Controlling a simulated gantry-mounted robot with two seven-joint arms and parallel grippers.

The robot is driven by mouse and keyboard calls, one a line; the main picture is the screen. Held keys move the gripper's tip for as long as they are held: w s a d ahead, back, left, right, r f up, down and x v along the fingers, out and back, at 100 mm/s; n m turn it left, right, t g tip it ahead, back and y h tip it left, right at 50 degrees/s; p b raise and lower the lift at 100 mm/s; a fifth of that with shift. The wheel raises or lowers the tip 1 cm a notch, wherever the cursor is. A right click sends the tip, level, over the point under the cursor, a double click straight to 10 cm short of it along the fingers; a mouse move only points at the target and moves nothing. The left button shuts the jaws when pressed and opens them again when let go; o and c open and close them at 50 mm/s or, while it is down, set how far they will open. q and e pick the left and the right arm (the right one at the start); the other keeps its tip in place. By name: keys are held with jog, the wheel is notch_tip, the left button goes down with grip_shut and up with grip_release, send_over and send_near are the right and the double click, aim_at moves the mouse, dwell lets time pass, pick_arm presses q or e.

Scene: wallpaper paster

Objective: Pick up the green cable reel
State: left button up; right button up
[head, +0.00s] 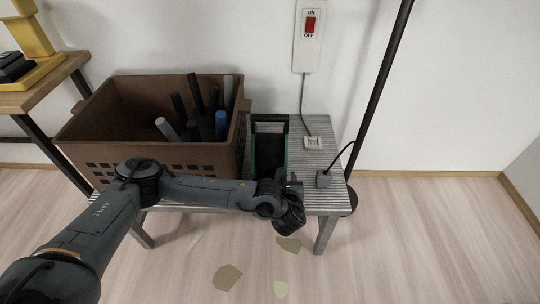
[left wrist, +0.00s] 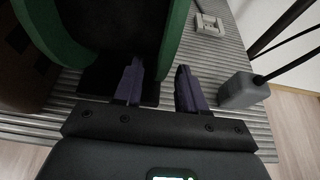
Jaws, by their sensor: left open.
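The green cable reel (head: 270,150) stands on the slatted metal bench, just right of the brown crate, with green sides and a dark middle. In the left wrist view one green side of the reel (left wrist: 176,35) shows at top centre and the other at upper left; its top is cut off. My left gripper (head: 288,181) is at the near right corner of the reel. In the left wrist view its two purple fingers (left wrist: 160,88) are apart, with the lower end of the right green side in line with the gap. Whether they touch it is unclear. My right gripper is out of view.
The brown crate (head: 150,110) with several rolls stands left of the reel. A white socket (head: 313,143) and a grey plug block (head: 323,179) with a cable lie on the bench at right. A dark pole (head: 375,95) rises beside it. Scraps (head: 227,277) lie on the floor.

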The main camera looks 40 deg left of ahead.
pick_arm(q)
grip_shut()
dwell(1.2)
jog(key=shift+r, duration=0.1)
